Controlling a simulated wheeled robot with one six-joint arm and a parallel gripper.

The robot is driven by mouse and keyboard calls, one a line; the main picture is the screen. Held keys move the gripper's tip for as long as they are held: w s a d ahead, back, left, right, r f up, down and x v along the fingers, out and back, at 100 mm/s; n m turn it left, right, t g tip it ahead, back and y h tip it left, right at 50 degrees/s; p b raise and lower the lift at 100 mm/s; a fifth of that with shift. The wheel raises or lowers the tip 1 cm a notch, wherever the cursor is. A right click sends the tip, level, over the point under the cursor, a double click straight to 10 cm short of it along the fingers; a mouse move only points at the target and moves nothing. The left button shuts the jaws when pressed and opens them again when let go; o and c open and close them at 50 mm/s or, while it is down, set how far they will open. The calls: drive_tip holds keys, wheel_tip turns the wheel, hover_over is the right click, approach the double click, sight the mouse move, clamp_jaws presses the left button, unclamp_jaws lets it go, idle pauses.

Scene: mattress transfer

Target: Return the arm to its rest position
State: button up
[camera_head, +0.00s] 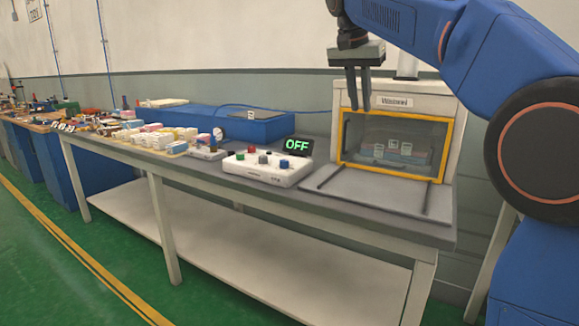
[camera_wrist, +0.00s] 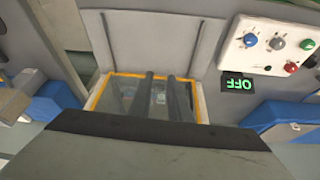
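My gripper (camera_head: 359,108) hangs from my blue arm in the head view, fingers pointing down. It appears in front of the upper part of the white cabinet (camera_head: 387,101), with no visible contact. In the wrist view, my gripper (camera_wrist: 161,76) shows two dark fingers side by side with a narrow gap between them. Nothing is held between them. The cabinet has a yellow-framed window (camera_head: 395,177), which looks closed. Behind the glass are white items in a blue rack (camera_head: 392,156).
A white control box (camera_head: 268,173) with coloured knobs and a display (camera_head: 297,146) reading OFF stands left of the cabinet. A flat grey panel (camera_head: 378,191) lies before the window. Boxes (camera_head: 152,134) crowd the bench's left. Green floor (camera_head: 110,240) in front is clear.

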drive_tip(key=s+d+f+n+y, duration=0.15)
drive_tip(key=s+d+f, duration=0.25)
drive_tip(key=s+f, duration=0.5)
drive_tip(key=s+d+f+n, duration=0.3)
drive_tip(key=s+d+f, duration=0.3)
drive_tip(key=s, duration=0.5)
drive_tip(key=s+f+n, duration=0.1)
drive_tip(key=s+f, duration=0.7)
drive_tip(key=f, duration=0.3)
drive_tip(key=s+f+n+t+y, duration=0.1)
drive_tip(key=s+f, duration=0.8)
drive_tip(key=f, duration=0.3)
drive_tip(key=shift+s+d+f+n, duration=0.15)
drive_tip(key=shift+s+d+n, duration=0.15)
drive_tip(key=shift+d+n, duration=0.05)
